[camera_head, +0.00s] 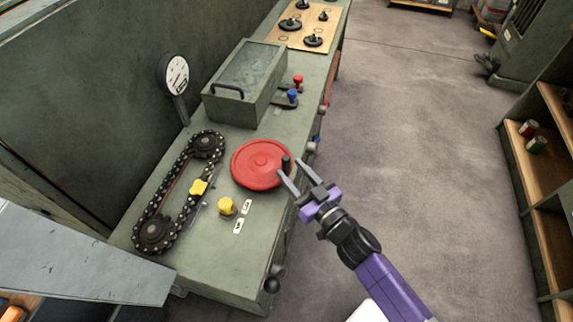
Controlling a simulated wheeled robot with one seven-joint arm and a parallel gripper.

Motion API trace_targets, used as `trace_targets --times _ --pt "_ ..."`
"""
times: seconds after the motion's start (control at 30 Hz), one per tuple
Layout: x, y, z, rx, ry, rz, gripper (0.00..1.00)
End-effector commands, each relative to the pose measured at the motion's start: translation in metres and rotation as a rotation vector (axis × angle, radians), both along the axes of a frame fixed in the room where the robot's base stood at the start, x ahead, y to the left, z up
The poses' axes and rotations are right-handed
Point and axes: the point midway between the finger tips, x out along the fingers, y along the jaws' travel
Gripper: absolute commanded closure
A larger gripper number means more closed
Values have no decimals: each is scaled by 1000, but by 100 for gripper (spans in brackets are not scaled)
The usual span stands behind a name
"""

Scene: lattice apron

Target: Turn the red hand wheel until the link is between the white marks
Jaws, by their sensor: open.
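The red hand wheel (258,160) lies flat on the green bench, with a dark upright handle (286,163) at its right rim. A black chain (183,160) loops around two sprockets to its left. A yellow link (198,188) sits on the chain's right run. The white marks beside the chain are too small to make out clearly. My gripper (288,168) is open at the wheel's right edge, its two fingers pointing up-left. The handle appears between the fingertips; whether they touch it I cannot tell.
A yellow knob (226,206) and two white labels (247,206) are in front of the wheel. A gauge (174,74) and a lidded green box (243,78) stand behind. Red and blue levers (292,96) are beside the box. The floor right of the bench is clear.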

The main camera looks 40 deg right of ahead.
Motion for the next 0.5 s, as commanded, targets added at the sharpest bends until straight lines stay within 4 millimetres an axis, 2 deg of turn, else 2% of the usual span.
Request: trace_targets --times 0.37,0.5 --pt "-6 1 1 0 0 0 56" --pt "-12 4 3 -8 0 3 83"
